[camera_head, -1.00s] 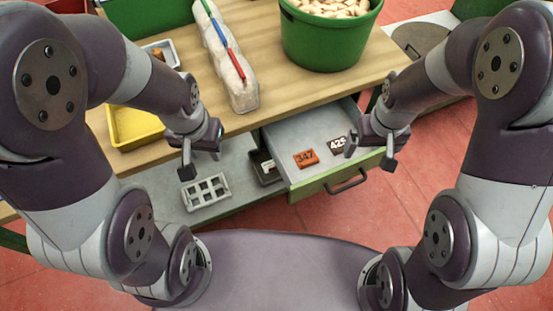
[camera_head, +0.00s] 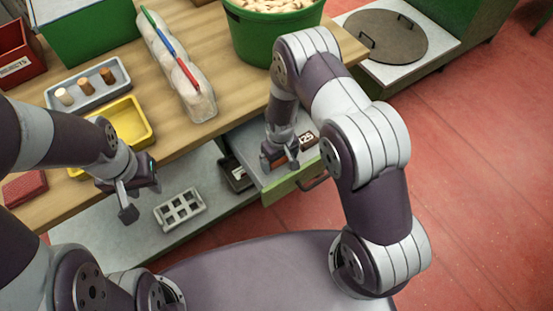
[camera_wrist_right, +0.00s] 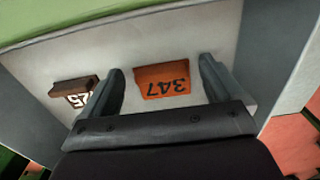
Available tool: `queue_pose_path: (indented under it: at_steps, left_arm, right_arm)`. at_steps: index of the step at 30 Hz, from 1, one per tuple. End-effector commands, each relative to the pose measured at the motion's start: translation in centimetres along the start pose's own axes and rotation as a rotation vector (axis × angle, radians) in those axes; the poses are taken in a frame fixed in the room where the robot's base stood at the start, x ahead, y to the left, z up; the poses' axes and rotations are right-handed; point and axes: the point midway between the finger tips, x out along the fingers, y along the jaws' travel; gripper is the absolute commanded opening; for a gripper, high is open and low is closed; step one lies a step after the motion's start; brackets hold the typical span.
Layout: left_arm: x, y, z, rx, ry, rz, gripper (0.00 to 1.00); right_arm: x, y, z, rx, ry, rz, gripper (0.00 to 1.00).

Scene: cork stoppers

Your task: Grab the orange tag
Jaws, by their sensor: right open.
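The orange tag (camera_wrist_right: 163,80), marked 347, lies in the open grey drawer (camera_wrist_right: 215,35). In the right wrist view it sits between and beyond the fingers of my right gripper (camera_wrist_right: 160,84), with no visible contact. In the head view my right gripper (camera_head: 279,164) is over the drawer and largely hides the tag. It is open and empty. A dark brown tag (camera_wrist_right: 70,87) lies beside the orange one, partly hidden by a finger. My left gripper (camera_head: 128,202) hangs near the table's front edge, away from the drawer; its opening is unclear.
The drawer's green front (camera_head: 291,190) has a dark handle (camera_head: 314,182). A grey rack (camera_head: 180,210) stands on the lower shelf. Above, the table holds a yellow tray (camera_head: 130,121), a grey tray of corks (camera_head: 107,98) and a green tub (camera_head: 270,35).

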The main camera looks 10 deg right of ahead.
Motion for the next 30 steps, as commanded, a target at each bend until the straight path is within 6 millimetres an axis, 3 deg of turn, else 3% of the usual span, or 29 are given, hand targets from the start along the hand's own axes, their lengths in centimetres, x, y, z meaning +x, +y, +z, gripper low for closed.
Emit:
queue_pose_path:
  at_steps: [5, 7, 11, 20, 30]
  left_arm:
    - [0.0, 0.0, 0.0, 0.000, 0.000, 0.000, 0.38]
    - [0.0, 0.0, 0.0, 0.000, 0.000, 0.000, 0.38]
    - [0.0, 0.0, 0.0, 0.000, 0.000, 0.000, 0.38]
    - [0.0, 0.0, 0.0, 0.000, 0.000, 0.000, 0.38]
    - [-0.2, 0.0, 0.0, 0.000, 0.000, 0.000, 0.38]
  right_arm:
    - [0.1, 0.0, 0.0, 0.000, 0.000, 0.000, 0.94]
    - [0.1, 0.0, 0.0, 0.000, 0.000, 0.000, 0.77]
    - [0.0, 0.0, 0.0, 0.000, 0.000, 0.000, 0.35]
    - [-0.4, 0.0, -0.1, 0.000, 0.001, 0.000, 0.34]
    - [-8.0, 0.0, -0.1, 0.000, 0.003, 0.001, 0.34]
